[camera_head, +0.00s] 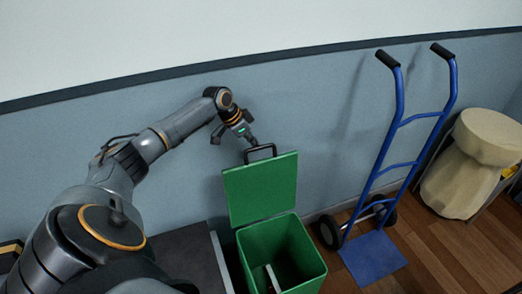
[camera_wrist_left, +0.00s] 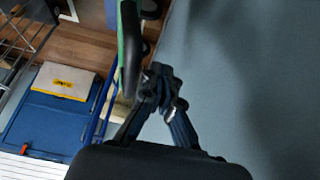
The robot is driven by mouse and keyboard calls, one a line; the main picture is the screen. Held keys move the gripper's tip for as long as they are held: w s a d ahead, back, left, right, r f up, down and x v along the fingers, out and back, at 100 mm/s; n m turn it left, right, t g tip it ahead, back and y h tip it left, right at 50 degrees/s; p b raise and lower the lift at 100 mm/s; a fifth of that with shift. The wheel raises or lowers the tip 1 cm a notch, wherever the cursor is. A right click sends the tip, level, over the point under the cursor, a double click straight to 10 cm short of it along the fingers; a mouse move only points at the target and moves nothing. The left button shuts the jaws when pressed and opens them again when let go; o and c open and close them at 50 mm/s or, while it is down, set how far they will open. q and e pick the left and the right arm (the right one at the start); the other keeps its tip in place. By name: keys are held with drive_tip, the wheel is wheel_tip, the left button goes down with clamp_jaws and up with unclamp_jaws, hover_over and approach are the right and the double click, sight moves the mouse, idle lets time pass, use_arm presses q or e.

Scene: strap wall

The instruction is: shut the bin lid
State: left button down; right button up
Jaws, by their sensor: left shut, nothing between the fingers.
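The green bin (camera_head: 282,258) stands on the floor against the wall, its mouth open. Its green lid (camera_head: 261,188) is raised upright at the back, with a dark handle (camera_head: 260,150) on its top edge. My left gripper (camera_head: 252,141) is shut and empty, just above and behind the lid's handle, near the wall. In the left wrist view, the gripper's fingertips (camera_wrist_left: 162,80) are together beside the dark handle (camera_wrist_left: 130,50) and the lid's green edge (camera_wrist_left: 121,40); I cannot tell whether they touch. My right gripper is not in view.
A blue hand truck (camera_head: 398,140) leans by the wall right of the bin, with a beige sack-like object (camera_head: 465,165) beyond it. A dark surface (camera_head: 180,258) lies left of the bin. The wooden floor (camera_head: 440,255) at front right is clear.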

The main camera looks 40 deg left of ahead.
use_arm(q)
drive_tip(key=s+d+f+p, duration=0.1)
drive_tip(key=s+d+p, duration=0.3)
drive_tip(key=d+p, duration=0.4)
drive_tip(key=s+d+f+p, duration=0.2)
drive_tip(key=s+d+p, duration=0.3)
drive_tip(key=d+p, duration=0.2)
drive_tip(key=shift+d+p, duration=0.4)
drive_tip(key=shift+d, duration=1)
wheel_tip(320, 180, up, 8)
drive_tip(key=p, duration=0.8)
drive_tip(key=shift+s, duration=0.1)
idle(1.2)
